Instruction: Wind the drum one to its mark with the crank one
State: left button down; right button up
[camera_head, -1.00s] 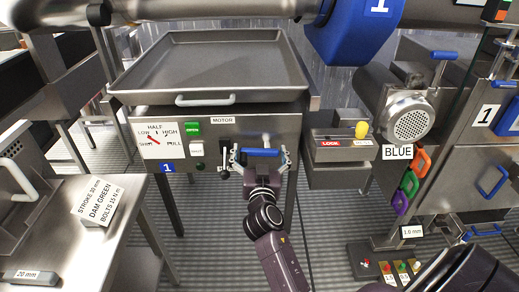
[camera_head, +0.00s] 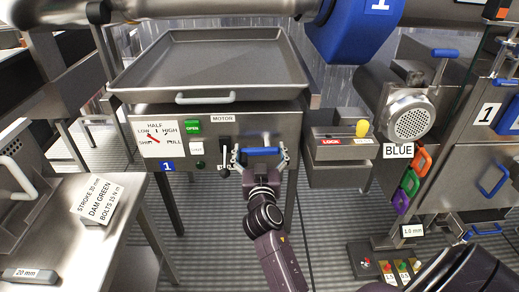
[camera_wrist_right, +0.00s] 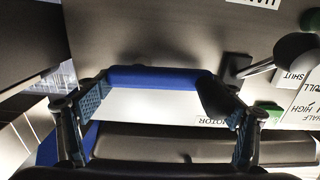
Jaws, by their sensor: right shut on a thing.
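My right gripper (camera_head: 260,158) is shut on the blue handle of a crank (camera_head: 262,151) at the front of the motor panel marked 1. In the right wrist view, the blue handle (camera_wrist_right: 160,78) lies level between the two fingers of the right gripper (camera_wrist_right: 165,105). A large metal cylinder along the top edge has a blue section marked 1 (camera_head: 350,40); it may be drum one, but it is cut off and I see no alignment mark on it. My left gripper is not in view.
The panel has a dial (camera_head: 157,142) with a red needle, a green button (camera_head: 192,127) and a black lever (camera_head: 225,160) just left of the crank. An empty metal tray (camera_head: 210,65) sits above. A lock box (camera_head: 338,145) stands close to the right.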

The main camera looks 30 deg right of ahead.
aim_at(259, 113)
jog(key=o, duration=1.4)
jog(key=shift+o, duration=0.9)
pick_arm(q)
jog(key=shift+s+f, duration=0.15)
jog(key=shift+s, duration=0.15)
pick_arm(e)
notch_tip(259, 113, up, 10)
jog(key=shift+r, duration=0.1)
